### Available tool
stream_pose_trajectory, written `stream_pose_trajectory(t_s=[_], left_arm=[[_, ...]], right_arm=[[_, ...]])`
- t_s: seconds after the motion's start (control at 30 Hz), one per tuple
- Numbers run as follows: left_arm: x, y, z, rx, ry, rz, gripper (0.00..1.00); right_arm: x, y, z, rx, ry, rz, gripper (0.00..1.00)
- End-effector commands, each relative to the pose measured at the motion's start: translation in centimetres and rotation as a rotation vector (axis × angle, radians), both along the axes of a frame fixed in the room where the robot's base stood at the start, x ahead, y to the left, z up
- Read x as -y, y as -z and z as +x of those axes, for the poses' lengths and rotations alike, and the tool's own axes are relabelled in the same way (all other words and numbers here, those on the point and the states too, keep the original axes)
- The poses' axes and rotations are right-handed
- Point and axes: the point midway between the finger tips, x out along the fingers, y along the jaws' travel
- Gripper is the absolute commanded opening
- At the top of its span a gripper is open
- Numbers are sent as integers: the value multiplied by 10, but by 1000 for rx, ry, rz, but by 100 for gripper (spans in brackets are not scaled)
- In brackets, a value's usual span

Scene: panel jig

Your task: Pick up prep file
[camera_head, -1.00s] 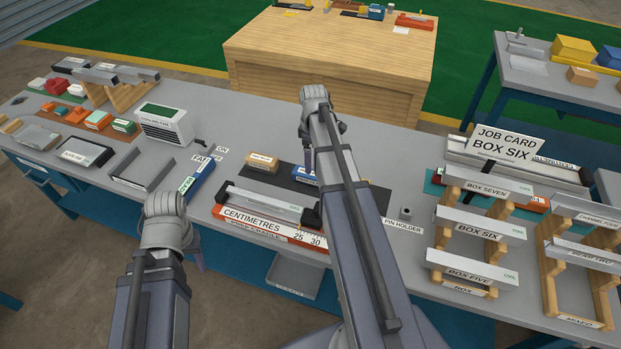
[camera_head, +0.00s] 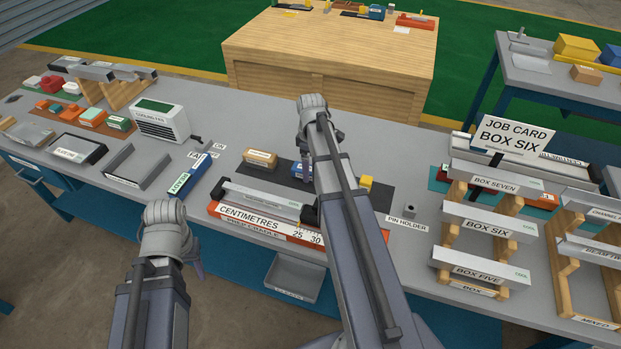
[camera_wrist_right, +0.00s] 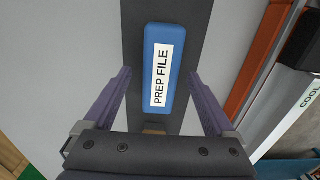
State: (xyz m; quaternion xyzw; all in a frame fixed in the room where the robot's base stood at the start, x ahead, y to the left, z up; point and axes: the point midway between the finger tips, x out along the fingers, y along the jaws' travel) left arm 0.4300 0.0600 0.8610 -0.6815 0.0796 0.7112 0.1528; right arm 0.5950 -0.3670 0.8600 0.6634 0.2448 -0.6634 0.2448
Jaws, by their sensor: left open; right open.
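The prep file is a blue block with a white label reading PREP FILE (camera_wrist_right: 167,70). It lies on a dark strip and is framed by the two fingers of my right gripper (camera_wrist_right: 158,78) in the right wrist view. The fingers are open, one on each side, with no contact visible. In the head view only a bit of the blue block (camera_head: 297,171) shows behind my right arm, and my right gripper (camera_head: 306,165) is mostly hidden by its own wrist. My left gripper (camera_head: 198,262) is open and empty at the bench's front edge; its fingers are partly hidden.
A red ruler fixture marked CENTIMETRES (camera_head: 255,223) lies in front of the dark mat (camera_head: 375,198). A tan block (camera_head: 260,158) and a yellow block (camera_head: 366,182) flank my right arm. A blue block (camera_head: 190,176) lies left. Labelled wooden racks (camera_head: 485,228) stand right.

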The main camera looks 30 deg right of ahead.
Motion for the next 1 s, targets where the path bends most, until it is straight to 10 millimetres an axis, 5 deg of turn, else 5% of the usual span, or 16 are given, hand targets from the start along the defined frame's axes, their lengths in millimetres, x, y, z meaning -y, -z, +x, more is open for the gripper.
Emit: stream_pose_trajectory(t_s=[0.13, 0.47, 1.0], left_arm=[[0, 24, 0, 0, 0, 0, 50], [0, 25, 0, 0, 0, 0, 50], [0, 25, 0, 0, 0, 0, 50]], right_arm=[[-1, 24, 0, 0, 0, 0, 90], [-1, 25, 0, 0, 0, 0, 90], [-1, 25, 0, 0, 0, 0, 29]])
